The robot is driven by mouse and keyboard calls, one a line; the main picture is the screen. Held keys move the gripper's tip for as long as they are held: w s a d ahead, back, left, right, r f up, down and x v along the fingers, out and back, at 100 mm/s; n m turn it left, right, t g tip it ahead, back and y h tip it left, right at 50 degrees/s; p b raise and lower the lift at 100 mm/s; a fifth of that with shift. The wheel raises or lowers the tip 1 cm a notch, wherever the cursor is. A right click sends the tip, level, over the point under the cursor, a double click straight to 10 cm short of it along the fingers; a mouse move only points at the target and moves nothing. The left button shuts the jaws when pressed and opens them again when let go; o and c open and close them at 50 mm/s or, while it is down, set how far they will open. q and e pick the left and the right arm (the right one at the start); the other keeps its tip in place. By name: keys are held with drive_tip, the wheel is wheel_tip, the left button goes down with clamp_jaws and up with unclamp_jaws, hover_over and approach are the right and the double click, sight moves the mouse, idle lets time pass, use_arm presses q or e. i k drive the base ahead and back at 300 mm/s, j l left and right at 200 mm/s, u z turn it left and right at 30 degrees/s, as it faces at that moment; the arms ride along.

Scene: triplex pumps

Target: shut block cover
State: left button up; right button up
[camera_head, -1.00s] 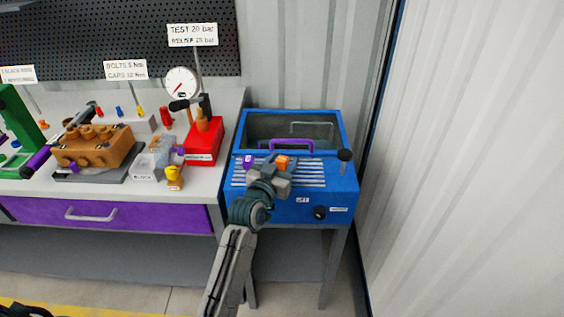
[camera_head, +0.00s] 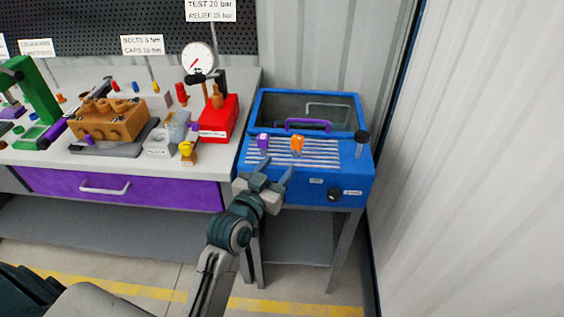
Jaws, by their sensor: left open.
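My left gripper (camera_head: 273,182) is open and empty, its fingers apart at the front left edge of the blue unit (camera_head: 290,187). The blue unit has a dark, framed rear opening (camera_head: 345,117) with a purple handle (camera_head: 308,122) at its front and a grey handle (camera_head: 330,106) at the back. A brown-orange block (camera_head: 112,121) with several round bosses sits on a dark plate on the bench, away from the gripper. I cannot tell which part is the block cover. My right gripper is not in view.
A purple-topped piece (camera_head: 263,143) and an orange-topped piece (camera_head: 297,145) stand on the slatted top. A black-knobbed lever (camera_head: 361,143) rises at its right. Left are a red unit (camera_head: 219,119), a gauge (camera_head: 198,58) and a yellow piece (camera_head: 187,152). A corrugated wall is right.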

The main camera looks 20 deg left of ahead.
sight(195, 126)
drive_tip(key=u, duration=1.3)
drive_tip(key=i+j+u, duration=0.15)
drive_tip(key=u, duration=0.2)
drive_tip(key=j, duration=0.1)
